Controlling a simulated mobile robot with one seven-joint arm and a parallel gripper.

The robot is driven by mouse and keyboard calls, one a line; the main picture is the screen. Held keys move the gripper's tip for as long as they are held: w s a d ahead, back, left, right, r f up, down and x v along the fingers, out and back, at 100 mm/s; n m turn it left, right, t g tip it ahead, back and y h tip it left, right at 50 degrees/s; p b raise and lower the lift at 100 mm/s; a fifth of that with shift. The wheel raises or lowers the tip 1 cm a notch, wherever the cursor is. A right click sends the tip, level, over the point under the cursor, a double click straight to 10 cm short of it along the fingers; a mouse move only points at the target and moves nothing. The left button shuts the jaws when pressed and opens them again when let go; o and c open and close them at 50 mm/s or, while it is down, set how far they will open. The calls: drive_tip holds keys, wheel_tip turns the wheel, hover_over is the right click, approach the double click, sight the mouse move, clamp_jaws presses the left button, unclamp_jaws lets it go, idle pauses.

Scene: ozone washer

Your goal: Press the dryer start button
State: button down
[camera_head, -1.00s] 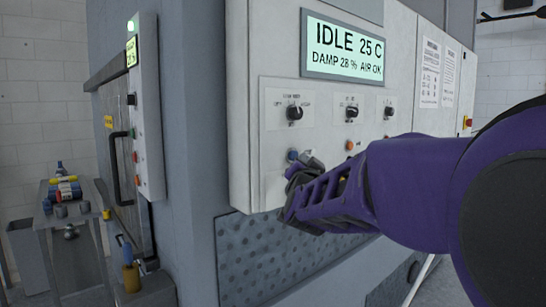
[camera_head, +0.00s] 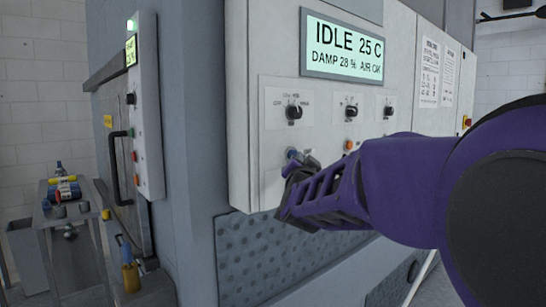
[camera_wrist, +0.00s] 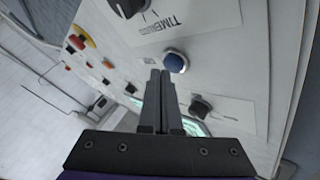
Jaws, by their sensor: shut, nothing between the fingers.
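A round blue button (camera_head: 292,154) in a metal ring is on the dryer's white control panel (camera_head: 242,120). The blue button also shows in the wrist view (camera_wrist: 175,62). My gripper (camera_head: 303,163) is shut and empty, close to the button at its lower right in the head view. In the wrist view my shut fingertips (camera_wrist: 160,73) are just below and left of the button. I cannot tell whether they touch the panel. The display (camera_head: 343,48) reads IDLE 25 C, DAMP 28 %, AIR OK.
Black knobs (camera_head: 293,112) line the panel above the buttons, and an orange button (camera_head: 348,145) is to the right. A taller cabinet with a green light (camera_head: 130,25) stands at left, beside a cart (camera_head: 40,216) with bottles.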

drive_tip(key=shift+w+a, duration=0.35)
drive_tip(key=shift+w, duration=0.05)
idle(0.9)
idle(0.4)
drive_tip(key=shift+s+d+b, duration=0.55)
drive_tip(key=shift+s+b, duration=0.15)
drive_tip(key=s+d+b, duration=0.1)
drive_tip(key=s, duration=0.1)
drive_tip(key=s+d+b, duration=0.2)
drive_tip(key=shift+s+r, duration=0.1)
drive_tip(key=shift+a, duration=0.1)
idle(0.5)
